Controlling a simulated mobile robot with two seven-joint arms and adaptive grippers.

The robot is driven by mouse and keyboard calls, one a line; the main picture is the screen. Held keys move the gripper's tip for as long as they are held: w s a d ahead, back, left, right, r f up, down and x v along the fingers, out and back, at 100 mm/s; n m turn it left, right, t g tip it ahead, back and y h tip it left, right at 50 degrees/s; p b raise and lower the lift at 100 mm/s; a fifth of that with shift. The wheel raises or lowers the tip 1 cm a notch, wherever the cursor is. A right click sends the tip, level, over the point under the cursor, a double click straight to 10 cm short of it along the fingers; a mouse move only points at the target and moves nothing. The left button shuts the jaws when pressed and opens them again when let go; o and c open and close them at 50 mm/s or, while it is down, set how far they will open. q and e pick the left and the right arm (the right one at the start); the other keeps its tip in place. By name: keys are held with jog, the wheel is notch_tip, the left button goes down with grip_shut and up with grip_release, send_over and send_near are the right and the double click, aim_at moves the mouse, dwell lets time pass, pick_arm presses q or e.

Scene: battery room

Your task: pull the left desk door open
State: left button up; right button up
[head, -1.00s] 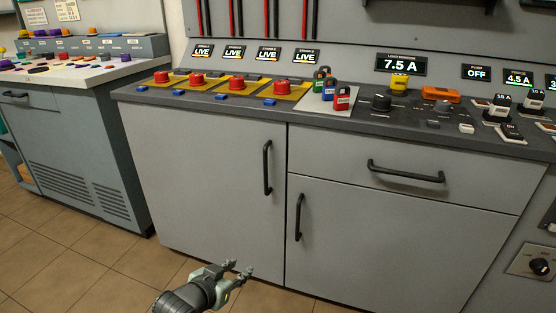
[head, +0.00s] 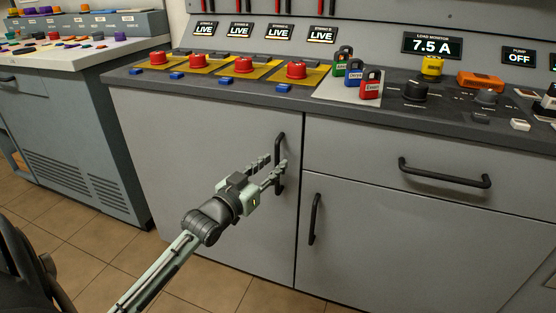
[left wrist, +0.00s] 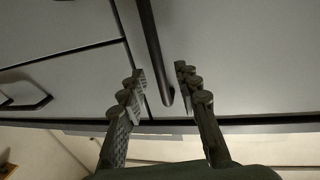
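The left desk door (head: 190,150) is a plain grey panel under the dark worktop, and it is shut flush with the desk front. Its black upright bar handle (head: 280,146) is near the door's right edge. My left gripper (head: 275,168) is at the lower part of this handle. In the left wrist view, the handle (left wrist: 154,48) runs down between the two spread fingers of my left gripper (left wrist: 160,84), with gaps on both sides. The gripper is open and not closed on the bar. My right gripper is not in view.
To the right of the door are a drawer with a horizontal handle (head: 444,176) and a lower door with an upright handle (head: 315,219). Red buttons (head: 243,65) and coloured padlocks (head: 370,84) sit on the worktop (head: 200,90). Tiled floor (head: 95,225) is clear in front.

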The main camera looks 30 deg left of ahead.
aim_at(276, 161)
pick_arm(q)
jog(key=shift+w+a, duration=0.1)
jog(key=shift+w, duration=1.45)
jog(key=shift+c, duration=0.6)
grip_shut()
